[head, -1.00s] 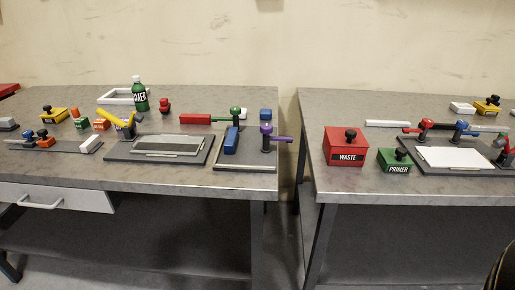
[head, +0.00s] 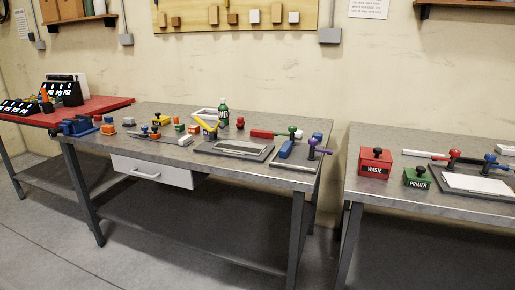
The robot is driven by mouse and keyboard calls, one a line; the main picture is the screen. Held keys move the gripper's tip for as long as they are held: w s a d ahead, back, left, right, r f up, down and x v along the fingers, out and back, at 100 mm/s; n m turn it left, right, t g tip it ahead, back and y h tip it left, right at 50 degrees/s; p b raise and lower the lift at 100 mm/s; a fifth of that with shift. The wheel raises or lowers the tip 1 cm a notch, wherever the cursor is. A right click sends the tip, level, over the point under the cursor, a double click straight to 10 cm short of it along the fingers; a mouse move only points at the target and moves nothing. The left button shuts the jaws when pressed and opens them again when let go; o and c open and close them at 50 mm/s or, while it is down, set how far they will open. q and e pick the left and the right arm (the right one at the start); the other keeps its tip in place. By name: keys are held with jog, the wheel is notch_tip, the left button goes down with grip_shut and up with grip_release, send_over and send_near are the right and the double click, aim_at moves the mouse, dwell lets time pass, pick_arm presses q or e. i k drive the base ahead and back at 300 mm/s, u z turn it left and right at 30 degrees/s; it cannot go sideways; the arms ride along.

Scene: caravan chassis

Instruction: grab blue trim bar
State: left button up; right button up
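A blue bar (head: 286,149) lies on a small grey plate (head: 293,164) near the right end of the middle workbench (head: 170,118). A purple-handled clamp (head: 312,148) stands just right of it on the same plate. A smaller blue block (head: 318,136) lies behind, near the bench's right edge. Neither of my grippers shows in the head view.
A red bar (head: 262,134) and a green-knobbed clamp (head: 292,132) lie behind the plate. A dark fixture (head: 262,155) is to its left. A gap separates this bench from the right bench, which holds a red WASTE box (head: 375,163). Floor (head: 60,245) is clear at front left.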

aim_at(284, 152)
jog(key=u, duration=0.95)
jog(key=i, duration=1.7)
jog(key=z, duration=0.5)
